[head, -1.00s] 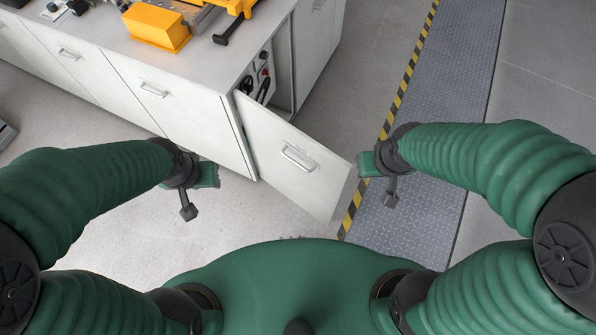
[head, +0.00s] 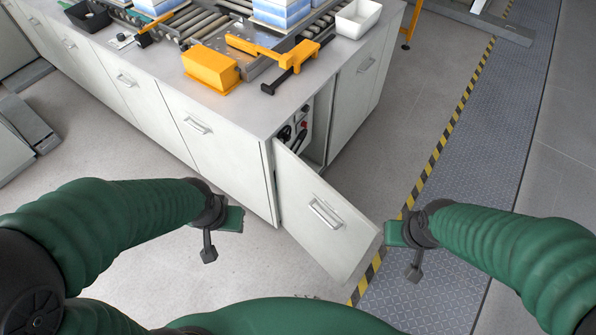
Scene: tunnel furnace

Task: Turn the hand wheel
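The cabinet's front-corner door (head: 328,215) stands open. Behind it, a light control panel (head: 307,119) carries dark knob- or handle-like parts (head: 285,134) and a small red part. I cannot tell whether one of the dark parts is the hand wheel; the door edge and cabinet side partly hide this area. My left gripper (head: 222,228) is to the left of the open door, in front of the cabinet face, apart from it. My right gripper (head: 410,240) is close to the door's right edge; I cannot tell if they touch. Neither visibly holds anything; finger opening is unclear.
The worktop (head: 225,105) carries a roller conveyor (head: 205,30), a yellow box (head: 210,68), a yellow clamp-like arm (head: 275,50), blue-white stacks (head: 281,12) and a white bin (head: 357,18). A yellow-black stripe (head: 450,125) edges a metal walkway (head: 480,140). Floor left of the door is clear.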

